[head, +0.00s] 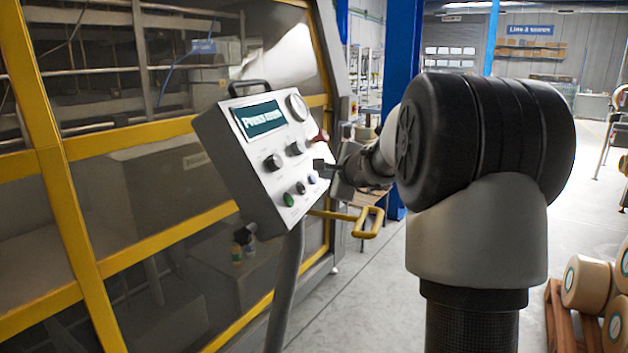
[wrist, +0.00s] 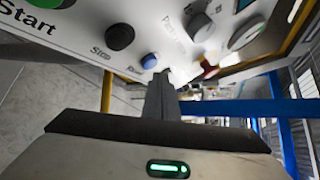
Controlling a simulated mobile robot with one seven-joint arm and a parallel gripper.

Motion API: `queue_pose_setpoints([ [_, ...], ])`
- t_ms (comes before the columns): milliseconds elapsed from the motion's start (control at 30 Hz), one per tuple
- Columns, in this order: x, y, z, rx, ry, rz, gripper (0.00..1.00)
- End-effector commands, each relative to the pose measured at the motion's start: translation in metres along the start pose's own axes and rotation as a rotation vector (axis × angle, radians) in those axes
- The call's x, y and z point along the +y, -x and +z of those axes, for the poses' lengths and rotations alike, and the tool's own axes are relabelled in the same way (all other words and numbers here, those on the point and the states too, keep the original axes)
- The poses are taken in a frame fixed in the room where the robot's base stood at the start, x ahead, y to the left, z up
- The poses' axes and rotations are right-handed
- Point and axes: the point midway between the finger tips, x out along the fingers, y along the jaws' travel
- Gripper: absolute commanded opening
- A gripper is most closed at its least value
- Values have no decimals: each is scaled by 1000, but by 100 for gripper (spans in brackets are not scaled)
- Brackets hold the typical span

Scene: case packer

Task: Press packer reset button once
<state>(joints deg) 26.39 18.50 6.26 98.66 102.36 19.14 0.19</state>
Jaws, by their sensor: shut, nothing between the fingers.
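The grey control panel (head: 262,150) stands on a post in front of the packer. A small blue button (wrist: 150,61) with a partly hidden label starting with "R" is on its face; it also shows, pale blue, in the head view (head: 312,178). A black button marked Stop (wrist: 120,36) and a green button marked Start (wrist: 45,3) sit in the same row. My gripper (wrist: 164,76) is shut and empty, its tips close to the panel face and just right of the blue button in the wrist view. I cannot tell whether they touch the panel.
Dark knobs (wrist: 199,27), a gauge (head: 297,107) and a red knob (wrist: 208,70) are also on the panel. A yellow handle (head: 367,222) juts out below it. The yellow-framed packer (head: 100,180) fills the left. Rolls on a pallet (head: 587,284) lie at lower right.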

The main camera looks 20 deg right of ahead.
Motion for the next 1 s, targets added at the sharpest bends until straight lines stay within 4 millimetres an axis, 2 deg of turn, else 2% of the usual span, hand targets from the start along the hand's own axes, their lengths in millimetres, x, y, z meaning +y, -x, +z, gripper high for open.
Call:
queue_pose_setpoints([
  [1000,6,-8,6,0,1,0,0],
])
